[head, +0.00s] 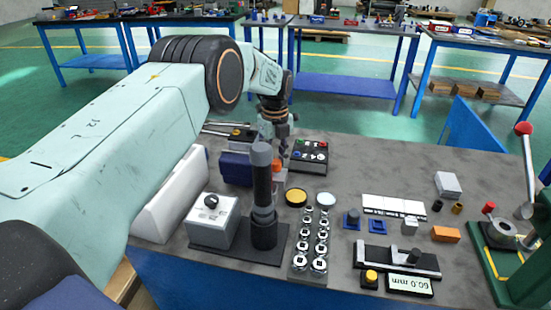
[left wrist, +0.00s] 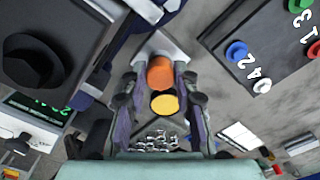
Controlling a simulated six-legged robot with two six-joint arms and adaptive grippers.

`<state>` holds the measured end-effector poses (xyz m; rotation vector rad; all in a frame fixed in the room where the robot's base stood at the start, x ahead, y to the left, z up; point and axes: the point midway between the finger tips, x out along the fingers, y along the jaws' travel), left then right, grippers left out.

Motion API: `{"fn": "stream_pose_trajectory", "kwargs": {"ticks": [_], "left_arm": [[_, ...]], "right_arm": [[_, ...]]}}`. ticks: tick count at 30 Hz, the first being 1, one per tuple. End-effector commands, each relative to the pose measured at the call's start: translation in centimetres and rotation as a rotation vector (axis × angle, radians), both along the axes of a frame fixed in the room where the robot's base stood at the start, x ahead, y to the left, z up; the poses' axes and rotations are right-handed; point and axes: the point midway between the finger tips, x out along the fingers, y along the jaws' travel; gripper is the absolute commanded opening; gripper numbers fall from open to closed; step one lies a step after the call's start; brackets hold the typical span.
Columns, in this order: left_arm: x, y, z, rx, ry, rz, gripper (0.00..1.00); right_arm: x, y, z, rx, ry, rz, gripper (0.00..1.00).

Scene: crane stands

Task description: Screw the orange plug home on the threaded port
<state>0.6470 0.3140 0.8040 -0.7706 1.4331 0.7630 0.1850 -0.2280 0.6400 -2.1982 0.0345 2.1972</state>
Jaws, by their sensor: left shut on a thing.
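The orange plug (left wrist: 160,73) is between the two fingers of my left gripper (left wrist: 160,82) in the left wrist view, and the gripper is shut on it. In the head view the plug (head: 277,165) shows as a small orange patch below my left gripper (head: 277,152), beside a dark blue block (head: 236,168). A pale grey surface lies just past the plug in the left wrist view. The threaded port cannot be made out, so I cannot tell whether the plug touches it. My right gripper is not in view.
A dark upright cylinder (head: 263,190) stands close in front of my left gripper. A grey box with a knob (head: 212,220), a button panel (head: 310,154), a yellow-topped round piece (head: 296,197) and a socket rack (head: 300,268) are nearby. A green lever press (head: 500,250) stands far right.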

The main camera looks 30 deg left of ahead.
Motion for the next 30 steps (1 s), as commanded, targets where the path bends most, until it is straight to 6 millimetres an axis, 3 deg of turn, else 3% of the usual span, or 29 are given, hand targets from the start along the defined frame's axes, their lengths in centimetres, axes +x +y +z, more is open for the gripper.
{"fn": "stream_pose_trajectory", "kwargs": {"ticks": [7,19,27,28,30], "left_arm": [[0.26,0.2,0.25,0.004,-0.01,-0.023,0.04],[0.35,0.11,0.23,0.006,-0.008,-0.42,0.04],[0.35,0.09,0.25,0.006,-0.008,-0.448,0.04],[0.35,0.09,0.25,0.006,-0.008,-0.448,0.3],[0.34,0.08,0.24,0.005,-0.008,-0.447,0.36]], "right_arm": [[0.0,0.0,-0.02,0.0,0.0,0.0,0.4],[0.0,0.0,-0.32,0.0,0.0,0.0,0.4],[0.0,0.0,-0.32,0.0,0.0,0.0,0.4],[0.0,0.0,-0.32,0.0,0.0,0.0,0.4],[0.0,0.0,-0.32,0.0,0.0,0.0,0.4]]}}
